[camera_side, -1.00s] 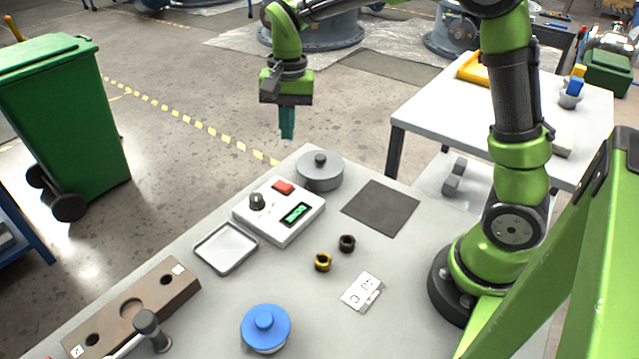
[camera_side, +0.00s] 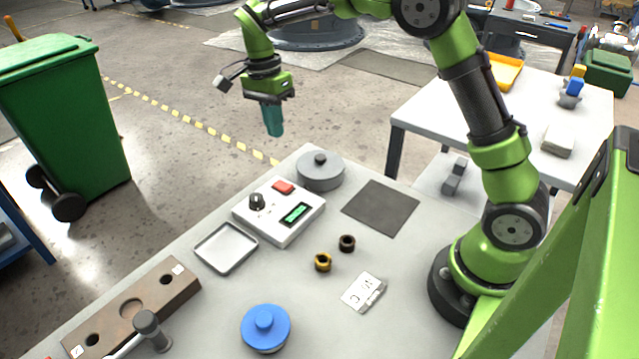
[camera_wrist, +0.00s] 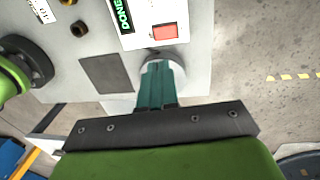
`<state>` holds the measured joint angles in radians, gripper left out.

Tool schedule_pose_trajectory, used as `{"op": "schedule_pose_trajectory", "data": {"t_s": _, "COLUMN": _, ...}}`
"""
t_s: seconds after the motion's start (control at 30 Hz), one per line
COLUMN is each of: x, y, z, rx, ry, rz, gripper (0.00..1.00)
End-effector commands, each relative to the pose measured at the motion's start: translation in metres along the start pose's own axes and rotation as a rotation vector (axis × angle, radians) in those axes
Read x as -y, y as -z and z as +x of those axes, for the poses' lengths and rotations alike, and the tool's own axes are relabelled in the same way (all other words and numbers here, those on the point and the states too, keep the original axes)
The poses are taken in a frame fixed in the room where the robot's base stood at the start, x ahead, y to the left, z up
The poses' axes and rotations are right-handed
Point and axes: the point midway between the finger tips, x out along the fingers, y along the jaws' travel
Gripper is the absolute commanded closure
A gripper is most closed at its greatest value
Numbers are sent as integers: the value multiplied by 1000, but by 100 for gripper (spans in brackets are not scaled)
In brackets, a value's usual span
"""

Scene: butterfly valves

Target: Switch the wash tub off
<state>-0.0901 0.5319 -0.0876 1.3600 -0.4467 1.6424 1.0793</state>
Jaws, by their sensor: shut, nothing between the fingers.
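A white box (camera_side: 278,224) on the table carries a black knob (camera_side: 257,201), a red switch (camera_side: 283,187) and a lit green display (camera_side: 297,214). In the wrist view the display (camera_wrist: 122,12) seems to read "DONE", and the red switch (camera_wrist: 165,32) is in plain sight. Whether the switch is pressed cannot be told. A round grey lidded tub (camera_side: 320,172) stands just behind the box. My gripper (camera_side: 275,133) is shut and empty, tilted, in the air above and beyond the box and tub. In the wrist view its teal fingers (camera_wrist: 163,68) partly cover the tub.
A metal tray (camera_side: 226,248), a brown block with holes (camera_side: 135,309), a blue lidded pot (camera_side: 265,328), two nuts (camera_side: 323,262), a white plate (camera_side: 363,292) and a dark mat (camera_side: 380,207) lie around the box. Air above the box is clear.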

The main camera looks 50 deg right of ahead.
Motion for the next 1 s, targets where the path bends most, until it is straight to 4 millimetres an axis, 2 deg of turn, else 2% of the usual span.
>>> {"op": "schedule_pose_trajectory", "data": {"t_s": 0.4, "x": -1, "y": 0, "z": 86, "rx": 1, "ry": -5, "rz": -1, "gripper": 100}}
{"op": "schedule_pose_trajectory", "data": {"t_s": 0.6, "x": -1, "y": 0, "z": 116, "rx": 1, "ry": -3, "rz": -1, "gripper": 100}}
{"op": "schedule_pose_trajectory", "data": {"t_s": 0.8, "x": 0, "y": 0, "z": 128, "rx": 1, "ry": 1, "rz": -2, "gripper": 100}}
{"op": "schedule_pose_trajectory", "data": {"t_s": 1.0, "x": 0, "y": 0, "z": 129, "rx": 1, "ry": 1, "rz": -1, "gripper": 100}}
